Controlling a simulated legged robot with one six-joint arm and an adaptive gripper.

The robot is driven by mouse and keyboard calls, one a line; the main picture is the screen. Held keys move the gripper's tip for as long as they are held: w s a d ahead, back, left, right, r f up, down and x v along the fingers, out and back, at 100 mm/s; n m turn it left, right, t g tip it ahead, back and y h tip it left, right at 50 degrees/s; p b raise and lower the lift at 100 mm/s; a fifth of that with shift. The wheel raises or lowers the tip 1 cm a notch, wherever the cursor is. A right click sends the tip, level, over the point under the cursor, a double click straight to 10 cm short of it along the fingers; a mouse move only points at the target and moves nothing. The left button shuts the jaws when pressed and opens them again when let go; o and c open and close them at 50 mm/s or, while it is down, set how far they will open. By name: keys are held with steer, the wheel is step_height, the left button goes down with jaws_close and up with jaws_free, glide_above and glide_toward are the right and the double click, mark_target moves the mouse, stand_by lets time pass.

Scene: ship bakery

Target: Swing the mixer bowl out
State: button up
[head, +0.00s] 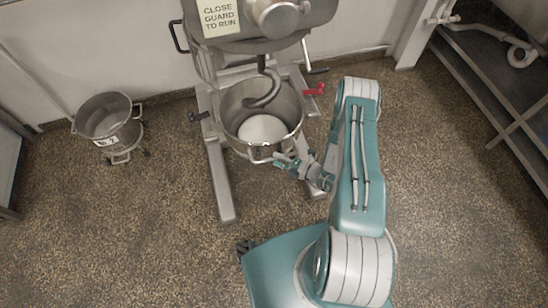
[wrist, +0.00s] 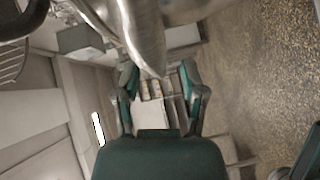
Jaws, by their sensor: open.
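The steel mixer bowl (head: 231,112) sits in the mixer's frame in the head view, with a pale mass of dough (head: 263,130) inside. The dark dough hook (head: 265,92) hangs down into the bowl. My gripper (head: 281,160) is at the bowl's front, low on the right side, close to a handle on its front. In the wrist view my gripper (wrist: 160,78) is open, with its two fingers apart. A shiny curved metal part (wrist: 140,35), seemingly of the bowl, reaches down to between the fingertips. I cannot tell whether they touch it.
The mixer (head: 270,45) has a red lever (head: 314,90) on the right of the bowl and a dark lever (head: 199,116) on the left. A spare bowl on a wheeled stand (head: 106,122) is at the left wall. A steel rack (head: 490,95) stands right. Floor between is clear.

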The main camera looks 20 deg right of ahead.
steer(key=shift+x, duration=0.95)
steer(key=shift+d, duration=0.1)
jaws_close()
steer(key=shift+s, duration=0.1)
